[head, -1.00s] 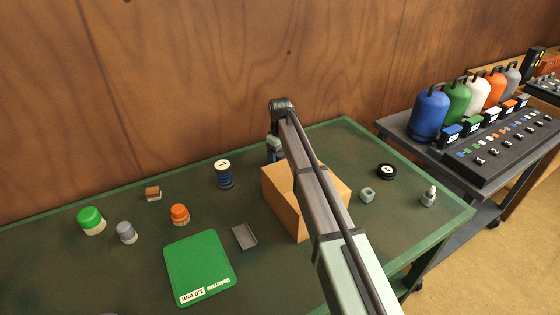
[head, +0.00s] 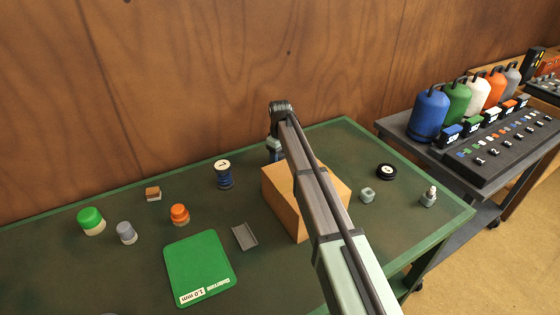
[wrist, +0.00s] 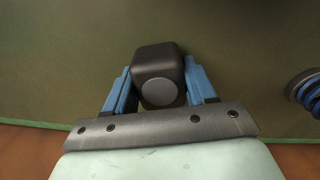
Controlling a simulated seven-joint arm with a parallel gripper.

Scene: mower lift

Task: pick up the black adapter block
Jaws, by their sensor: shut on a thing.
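The black adapter block (wrist: 158,62) is a dark, rounded block with a grey round face, seen in the wrist view. My gripper (wrist: 158,85) has its two blue fingers against the block's left and right sides and is shut on it. The green table top shows behind the block; I cannot tell whether the block touches it. In the head view my arm reaches past the cardboard box, and the block and fingertips are hidden behind the box and arm.
A cardboard box (head: 285,205) stands beside my arm. A blue spool (head: 223,174) is to its left; its coils also show in the wrist view (wrist: 308,92). A green mat (head: 200,265), grey tray (head: 244,237) and black wheel (head: 386,172) lie on the table. The wooden wall (head: 180,80) is close behind.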

